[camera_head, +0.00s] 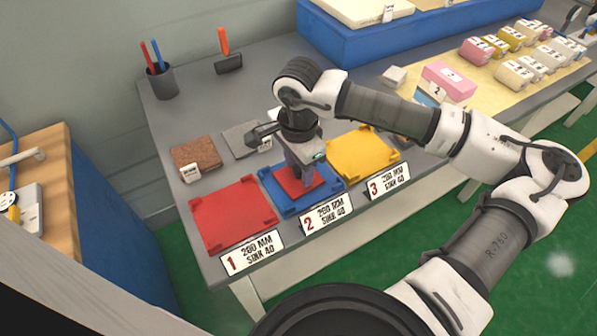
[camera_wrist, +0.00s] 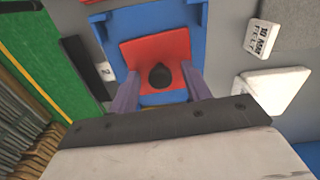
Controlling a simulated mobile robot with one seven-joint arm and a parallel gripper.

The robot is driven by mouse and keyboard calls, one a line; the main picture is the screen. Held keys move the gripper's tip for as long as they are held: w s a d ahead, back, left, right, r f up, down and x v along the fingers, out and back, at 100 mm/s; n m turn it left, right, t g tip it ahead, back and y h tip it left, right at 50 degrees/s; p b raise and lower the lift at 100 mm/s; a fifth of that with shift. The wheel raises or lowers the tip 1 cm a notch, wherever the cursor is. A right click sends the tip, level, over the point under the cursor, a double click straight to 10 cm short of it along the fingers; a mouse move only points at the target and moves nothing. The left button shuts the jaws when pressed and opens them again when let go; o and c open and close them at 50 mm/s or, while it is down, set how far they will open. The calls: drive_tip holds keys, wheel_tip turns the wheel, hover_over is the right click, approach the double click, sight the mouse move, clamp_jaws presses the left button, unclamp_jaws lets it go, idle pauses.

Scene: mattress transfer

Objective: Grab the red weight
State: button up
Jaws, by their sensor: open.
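The red weight (camera_head: 288,187) is a flat red square with a dark round knob, lying on the blue tray (camera_head: 267,183) behind sign 2. It also shows in the wrist view (camera_wrist: 140,52), slightly turned on the tray. My gripper (camera_head: 304,180) points down over it and hides part of it in the head view. In the wrist view my gripper (camera_wrist: 161,72) is open, with one finger on each side of the knob. Gaps show between knob and fingers. Whether the fingertips touch the red plate cannot be told.
A red tray (camera_head: 232,212) lies left and a yellow tray (camera_head: 362,153) right, with number signs along the front edge. A brown slab (camera_head: 196,154) and grey felt (camera_head: 240,138) lie behind. A pen cup (camera_head: 161,80) stands at the back left.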

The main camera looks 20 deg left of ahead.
clamp_jaws()
idle(0.5)
